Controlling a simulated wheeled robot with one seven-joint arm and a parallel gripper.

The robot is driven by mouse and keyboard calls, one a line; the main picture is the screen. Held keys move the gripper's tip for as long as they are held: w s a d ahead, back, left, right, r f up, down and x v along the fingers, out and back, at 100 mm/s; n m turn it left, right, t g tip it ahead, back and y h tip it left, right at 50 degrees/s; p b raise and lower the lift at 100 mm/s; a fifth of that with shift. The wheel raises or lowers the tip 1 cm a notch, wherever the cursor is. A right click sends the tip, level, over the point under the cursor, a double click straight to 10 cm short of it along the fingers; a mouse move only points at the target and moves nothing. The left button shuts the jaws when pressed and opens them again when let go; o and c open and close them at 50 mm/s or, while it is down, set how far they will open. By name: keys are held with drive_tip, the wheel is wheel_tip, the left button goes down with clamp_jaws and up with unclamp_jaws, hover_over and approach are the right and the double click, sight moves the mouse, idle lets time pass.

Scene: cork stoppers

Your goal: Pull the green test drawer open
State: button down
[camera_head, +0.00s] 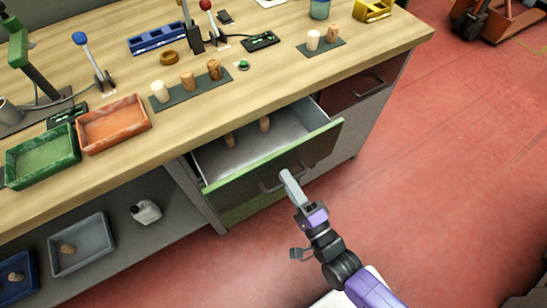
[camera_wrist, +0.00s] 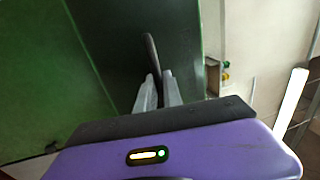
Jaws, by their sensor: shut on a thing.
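The green test drawer (camera_head: 232,168) is pulled out from the bench in the head view, with its grey interior showing. It has a green top edge and a dark front. My gripper (camera_head: 286,177) is at the drawer front, shut on the dark bar handle (camera_head: 268,186). In the wrist view, the handle (camera_wrist: 151,52) runs up from between the fingertips (camera_wrist: 158,84). The part of the handle between the fingers is hidden.
The wooden bench top (camera_head: 130,175) carries a green tray (camera_head: 42,157), an orange tray (camera_head: 113,124) and several corks on dark mats. A closed red drawer (camera_head: 352,88) is to the right. Red floor (camera_head: 430,190) is clear at right.

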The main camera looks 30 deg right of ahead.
drive_tip(key=s, duration=1.3)
drive_tip(key=shift+s, duration=0.25)
drive_tip(key=c, duration=1.8)
unclamp_jaws()
drive_tip(key=shift+o, duration=0.2)
drive_tip(key=shift+s+f, duration=0.1)
drive_tip(key=s+f+b, duration=0.1)
drive_tip(key=s, duration=0.6)
drive_tip(key=shift+s+f, duration=0.2)
drive_tip(key=shift+s, duration=0.05)
